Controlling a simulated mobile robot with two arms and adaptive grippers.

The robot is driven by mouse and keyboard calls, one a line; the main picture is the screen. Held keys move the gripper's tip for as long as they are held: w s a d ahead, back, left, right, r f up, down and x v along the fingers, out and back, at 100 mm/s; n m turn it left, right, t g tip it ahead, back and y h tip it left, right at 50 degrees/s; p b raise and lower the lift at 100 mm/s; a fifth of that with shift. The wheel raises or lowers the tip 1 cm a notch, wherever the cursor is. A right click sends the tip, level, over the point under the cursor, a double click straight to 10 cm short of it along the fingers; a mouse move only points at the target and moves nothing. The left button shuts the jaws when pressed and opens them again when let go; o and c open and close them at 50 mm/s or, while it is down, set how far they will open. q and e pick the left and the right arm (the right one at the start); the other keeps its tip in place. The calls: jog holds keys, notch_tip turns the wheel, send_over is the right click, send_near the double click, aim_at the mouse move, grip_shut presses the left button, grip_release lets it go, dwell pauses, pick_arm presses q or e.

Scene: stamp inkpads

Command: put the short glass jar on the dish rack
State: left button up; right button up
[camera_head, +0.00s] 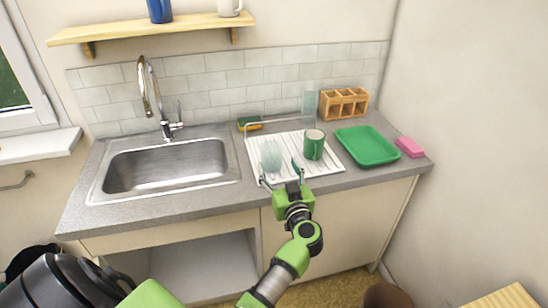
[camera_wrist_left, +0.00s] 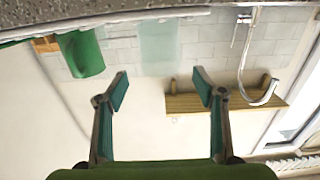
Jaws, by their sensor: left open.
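The short glass jar (camera_head: 271,154) is clear and pale. It appears to stand on the front left part of the white ribbed dish rack (camera_head: 326,164). My left gripper (camera_head: 281,172) is open at the front edge of the rack, just in front of the jar, its fingers spread apart. In the left wrist view the open fingers (camera_wrist_left: 160,80) have nothing visible between them. My right gripper is not in view.
A green mug (camera_head: 314,144) stands on the rack beside the jar; it also shows in the wrist view (camera_wrist_left: 86,53). A green tray (camera_head: 367,146), pink block (camera_head: 410,147), wooden organizer (camera_head: 343,104) and sponge (camera_head: 249,123) surround the rack. The sink (camera_head: 166,168) is left.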

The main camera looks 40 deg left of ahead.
pick_arm(q)
jog(key=shift+v, duration=1.7)
